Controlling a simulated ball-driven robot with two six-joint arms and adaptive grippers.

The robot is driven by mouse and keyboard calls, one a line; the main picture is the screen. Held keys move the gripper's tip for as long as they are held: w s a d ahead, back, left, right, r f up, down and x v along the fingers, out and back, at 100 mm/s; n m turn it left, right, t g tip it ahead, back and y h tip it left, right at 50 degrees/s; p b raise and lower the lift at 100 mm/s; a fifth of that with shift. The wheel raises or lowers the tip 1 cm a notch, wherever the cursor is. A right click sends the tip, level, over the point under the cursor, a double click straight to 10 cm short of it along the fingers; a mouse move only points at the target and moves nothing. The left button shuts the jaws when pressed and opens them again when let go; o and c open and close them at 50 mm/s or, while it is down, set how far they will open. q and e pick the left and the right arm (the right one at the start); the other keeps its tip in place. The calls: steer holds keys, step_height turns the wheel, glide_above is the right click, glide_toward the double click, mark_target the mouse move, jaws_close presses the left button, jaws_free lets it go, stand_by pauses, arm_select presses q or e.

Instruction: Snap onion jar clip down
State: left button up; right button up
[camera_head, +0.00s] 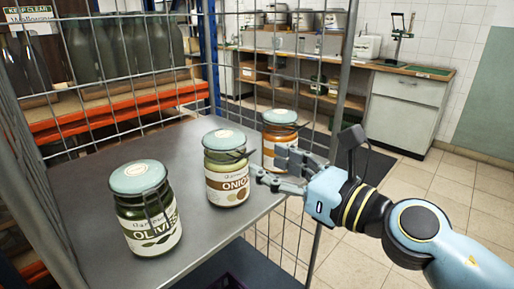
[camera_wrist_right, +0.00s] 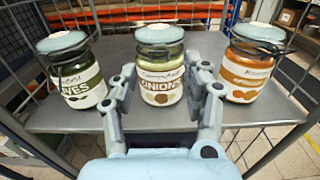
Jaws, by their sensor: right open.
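The onion jar (camera_head: 226,188), with a pale green lid and a label reading ONIONS, stands upright in the middle of the grey shelf (camera_head: 185,265). It also shows in the right wrist view (camera_wrist_right: 160,92). Its dark wire clip (camera_head: 240,153) juts out from the neck on the side towards my right gripper. My right gripper (camera_head: 265,172) is open in front of this jar. In the right wrist view its fingers (camera_wrist_right: 165,86) stand either side of the jar, with nothing held between them. I cannot tell whether a finger touches glass or clip. My left gripper is not in view.
The olives jar (camera_head: 150,225) stands nearer on the left; a jar with orange contents (camera_head: 275,146) stands farther right, close to my right fingers. Wire mesh walls (camera_head: 120,75) and a metal post (camera_head: 347,70) bound the shelf. A counter (camera_head: 400,69) is far behind.

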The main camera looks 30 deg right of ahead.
mark_target(248, 155)
steer(key=x, duration=0.4)
steer(key=shift+f, duration=0.1)
jaws_close()
